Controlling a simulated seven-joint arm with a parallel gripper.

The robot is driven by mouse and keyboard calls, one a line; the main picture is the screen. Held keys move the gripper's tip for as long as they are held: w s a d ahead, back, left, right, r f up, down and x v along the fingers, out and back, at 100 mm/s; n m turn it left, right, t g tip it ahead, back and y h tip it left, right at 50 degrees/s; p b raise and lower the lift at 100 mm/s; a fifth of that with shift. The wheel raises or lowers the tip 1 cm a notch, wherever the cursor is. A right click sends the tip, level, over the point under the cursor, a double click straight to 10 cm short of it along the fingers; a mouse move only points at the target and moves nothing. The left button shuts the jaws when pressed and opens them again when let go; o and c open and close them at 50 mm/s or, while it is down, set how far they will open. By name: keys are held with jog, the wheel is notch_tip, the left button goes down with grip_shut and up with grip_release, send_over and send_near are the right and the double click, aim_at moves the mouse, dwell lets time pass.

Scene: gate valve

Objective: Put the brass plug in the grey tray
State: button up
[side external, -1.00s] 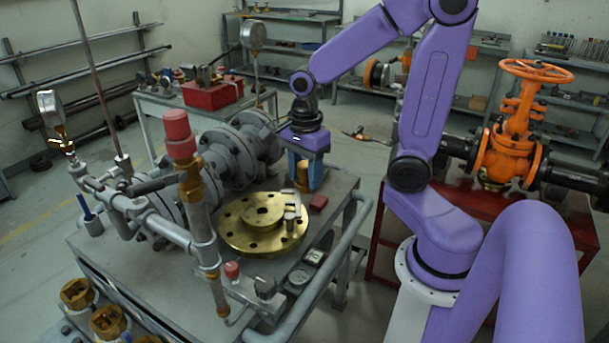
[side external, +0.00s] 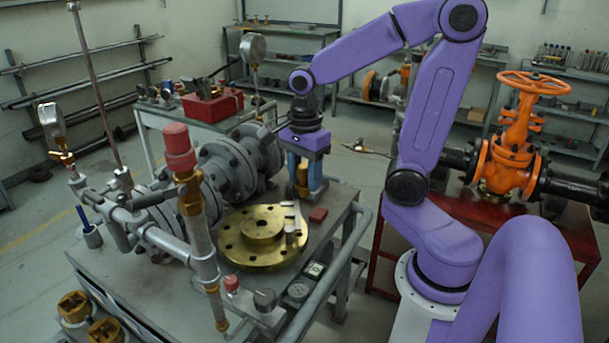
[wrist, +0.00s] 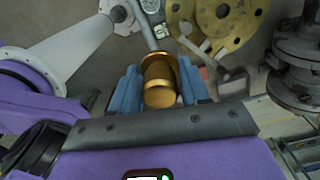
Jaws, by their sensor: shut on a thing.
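The brass plug (side external: 302,178) is a gold cylinder between the blue fingers of my gripper (side external: 308,188), over the far right part of the grey bench. In the wrist view the plug (wrist: 160,82) shows its round end and a wider collar, with a blue finger of my gripper (wrist: 159,92) on each side. My gripper is shut on the plug. The fingers hide part of it in the side view, and I cannot tell its exact height above the bench. I cannot make out a grey tray for certain in either view.
A large brass flange (side external: 263,236) lies on the bench (side external: 180,290), with a red block (side external: 318,214) beside it. Grey valve pipework and an upright red-capped pipe (side external: 179,148) stand to the left. A grey rail (side external: 335,265) runs along the bench's right edge.

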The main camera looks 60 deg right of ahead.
jog(key=w+d+f, duration=0.5)
jog(key=w+d, duration=0.3)
jog(key=d, duration=0.3)
jog(key=d+f, duration=0.4)
jog(key=d, duration=0.4)
jog(key=d+f, duration=0.3)
jog(key=d, duration=0.4)
jog(key=w+d+f, duration=0.2)
jog(key=w+f, duration=0.1)
jog(key=w+d+f, duration=0.6)
jog(key=w, duration=0.1)
jog(key=shift+f, duration=0.4)
jog(key=shift+w+d+f, duration=0.1)
jog(key=shift+f, duration=0.75)
jog(key=shift+w+d+f, duration=0.1)
jog(key=shift+f, duration=0.75)
jog(key=shift+a+f, duration=0.1)
jog(key=shift+f, duration=0.1)
